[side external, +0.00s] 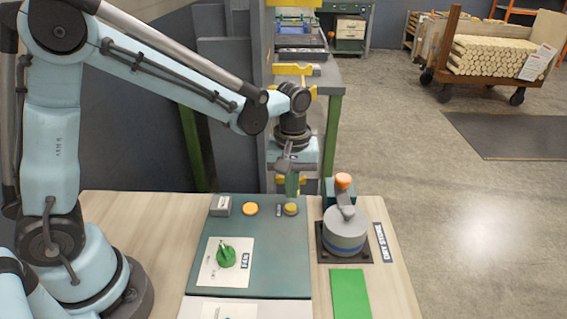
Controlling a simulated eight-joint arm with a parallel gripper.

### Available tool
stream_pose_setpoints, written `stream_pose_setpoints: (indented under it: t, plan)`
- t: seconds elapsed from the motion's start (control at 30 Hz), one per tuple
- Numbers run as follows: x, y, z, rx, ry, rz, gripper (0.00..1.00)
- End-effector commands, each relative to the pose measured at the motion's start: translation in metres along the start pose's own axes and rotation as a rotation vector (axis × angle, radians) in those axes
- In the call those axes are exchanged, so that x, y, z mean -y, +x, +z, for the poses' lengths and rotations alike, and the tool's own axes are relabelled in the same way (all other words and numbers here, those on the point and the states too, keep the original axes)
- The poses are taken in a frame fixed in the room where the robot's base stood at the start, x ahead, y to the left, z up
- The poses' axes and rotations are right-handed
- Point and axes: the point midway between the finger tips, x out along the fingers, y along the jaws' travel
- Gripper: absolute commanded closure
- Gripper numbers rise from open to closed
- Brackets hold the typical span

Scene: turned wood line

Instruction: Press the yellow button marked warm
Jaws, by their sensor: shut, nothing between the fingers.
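A small yellow button (291,209) sits in a dark round mount near the back right of the teal panel (215,285). A small label plate (279,210) stands just left of it, its lettering too small to read. My gripper (291,191) is shut and empty, pointing down above and slightly behind the yellow button. I cannot tell whether the tip touches it. An orange-yellow button (250,209) lies further left on the panel, beside a pale box with a marking (220,205). I cannot read which one says warm.
A green knob (226,257) sits on a white card at the panel's front. Right of the panel stands a grey round device (346,232) with an orange-topped lever (343,181). A green pad (350,294) lies in front of it. Bare wooden table (390,290) shows at right.

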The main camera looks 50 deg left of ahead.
Motion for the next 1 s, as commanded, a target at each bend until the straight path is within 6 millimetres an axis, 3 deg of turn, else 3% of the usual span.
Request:
stream_pose_setpoints:
  t: [0.3, 0.5, 0.7, 1.0]
  plan:
    - [0.0, -0.057, 0.0, 0.001, 0.0, -0.002, 1.0]
    - [0.0, -0.083, 0.0, 0.001, 0.0, -0.002, 1.0]
    - [0.0, -0.095, 0.0, 0.001, 0.0, -0.002, 1.0]
    - [0.0, -0.096, 0.0, 0.001, 0.0, -0.002, 1.0]
